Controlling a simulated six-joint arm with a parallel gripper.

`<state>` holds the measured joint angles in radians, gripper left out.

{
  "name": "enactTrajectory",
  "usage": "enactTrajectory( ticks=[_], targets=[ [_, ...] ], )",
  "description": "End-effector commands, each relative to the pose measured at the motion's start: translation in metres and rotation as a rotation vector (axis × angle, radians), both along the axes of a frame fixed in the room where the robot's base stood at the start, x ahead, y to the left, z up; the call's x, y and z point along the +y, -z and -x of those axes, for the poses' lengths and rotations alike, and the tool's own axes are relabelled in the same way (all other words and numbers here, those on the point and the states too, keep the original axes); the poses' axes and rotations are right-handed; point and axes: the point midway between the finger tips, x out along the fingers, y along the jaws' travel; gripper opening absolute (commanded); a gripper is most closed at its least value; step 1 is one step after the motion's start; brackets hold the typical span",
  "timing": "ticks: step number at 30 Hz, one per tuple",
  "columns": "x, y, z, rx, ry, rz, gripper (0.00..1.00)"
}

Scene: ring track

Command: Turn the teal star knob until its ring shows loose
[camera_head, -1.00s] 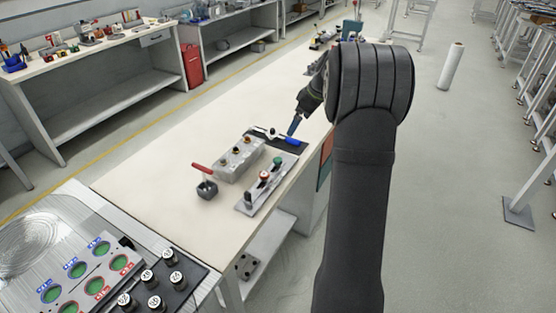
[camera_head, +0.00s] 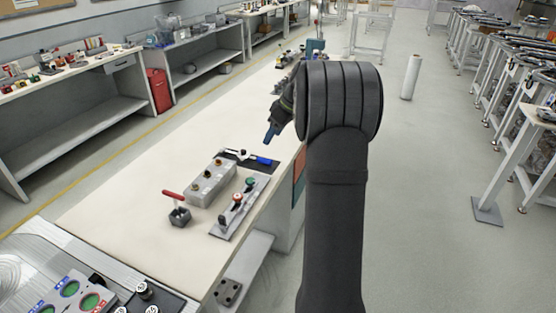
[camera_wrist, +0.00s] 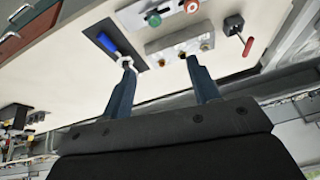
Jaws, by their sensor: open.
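The knob that best matches the teal star knob (camera_head: 250,182) is a small green-teal one on a long grey plate (camera_head: 217,231) on the bench. It also shows in the wrist view (camera_wrist: 154,20), near the top. Its ring is too small to read. My gripper (camera_head: 270,133) is beyond the knob in the head view, raised over the bench. In the wrist view my gripper (camera_wrist: 160,65) is open with nothing between its fingers.
A red button (camera_head: 237,197) sits beside the knob on the plate. A grey block with brass knobs (camera_head: 207,181) stands alongside. A black box with a red lever (camera_head: 180,212) and a blue-handled tool (camera_head: 264,161) on a dark mat are near. The bench's left side is clear.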

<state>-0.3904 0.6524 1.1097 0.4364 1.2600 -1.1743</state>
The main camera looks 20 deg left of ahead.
Motion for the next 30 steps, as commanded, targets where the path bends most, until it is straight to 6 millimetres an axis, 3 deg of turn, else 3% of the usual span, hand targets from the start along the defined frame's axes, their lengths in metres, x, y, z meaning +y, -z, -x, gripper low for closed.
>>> enactTrajectory(
  ticks=[11,21,27,30],
  targets=[
    [-0.014,0.076,0.028,0.754,0.9,-0.218,0.55],
    [-0.046,0.127,0.037,1.631,1.75,-0.297,0.55],
    [-0.068,0.148,0.037,2.074,2.081,-0.295,0.55],
    [-0.076,0.154,0.036,2.204,2.161,-0.291,0.55]
  ],
)
